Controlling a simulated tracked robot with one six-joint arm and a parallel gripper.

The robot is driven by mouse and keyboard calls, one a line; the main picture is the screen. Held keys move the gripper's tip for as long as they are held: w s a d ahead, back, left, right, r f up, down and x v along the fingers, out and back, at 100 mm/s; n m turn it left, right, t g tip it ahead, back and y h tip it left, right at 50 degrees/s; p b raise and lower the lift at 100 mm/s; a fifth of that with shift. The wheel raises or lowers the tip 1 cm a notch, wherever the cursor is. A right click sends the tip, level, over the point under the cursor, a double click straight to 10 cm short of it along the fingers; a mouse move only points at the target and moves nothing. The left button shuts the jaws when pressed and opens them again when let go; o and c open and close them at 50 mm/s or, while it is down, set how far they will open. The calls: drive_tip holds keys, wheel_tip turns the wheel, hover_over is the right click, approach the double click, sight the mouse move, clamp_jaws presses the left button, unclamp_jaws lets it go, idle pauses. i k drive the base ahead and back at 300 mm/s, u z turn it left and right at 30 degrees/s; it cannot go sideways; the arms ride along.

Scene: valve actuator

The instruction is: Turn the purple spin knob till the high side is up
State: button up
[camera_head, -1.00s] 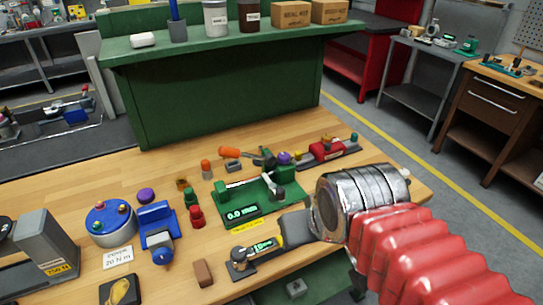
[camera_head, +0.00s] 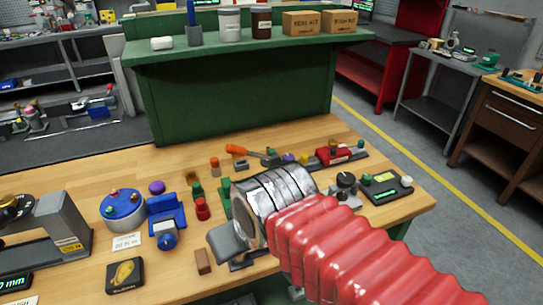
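Two purple round parts show in the body camera view, and I cannot tell which is the spin knob or where its high side is. One purple knob (camera_head: 157,187) sits behind the blue fixture at the left. A second purple part (camera_head: 289,157) shows behind my arm, near the red device. My gripper (camera_head: 228,242) is the dark grey end below my silver wrist, low over the bench front and apart from both purple parts. Its fingertips are not clear, so I cannot tell if it is open or shut. My wrist hides most of the green measuring device (camera_head: 225,190).
A blue round fixture (camera_head: 122,212) and blue vise (camera_head: 165,218) stand left of my gripper. A brown block (camera_head: 202,262) lies close by it. A red device (camera_head: 333,155) and a dark display unit (camera_head: 386,187) are at right. A green shelf (camera_head: 240,95) stands behind.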

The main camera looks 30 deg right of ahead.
sight(287, 157)
drive_tip(key=u, duration=0.3)
drive_tip(key=k, duration=0.95)
drive_tip(key=z, duration=0.6)
drive_tip(key=i, duration=1)
drive_tip(key=z, duration=0.05)
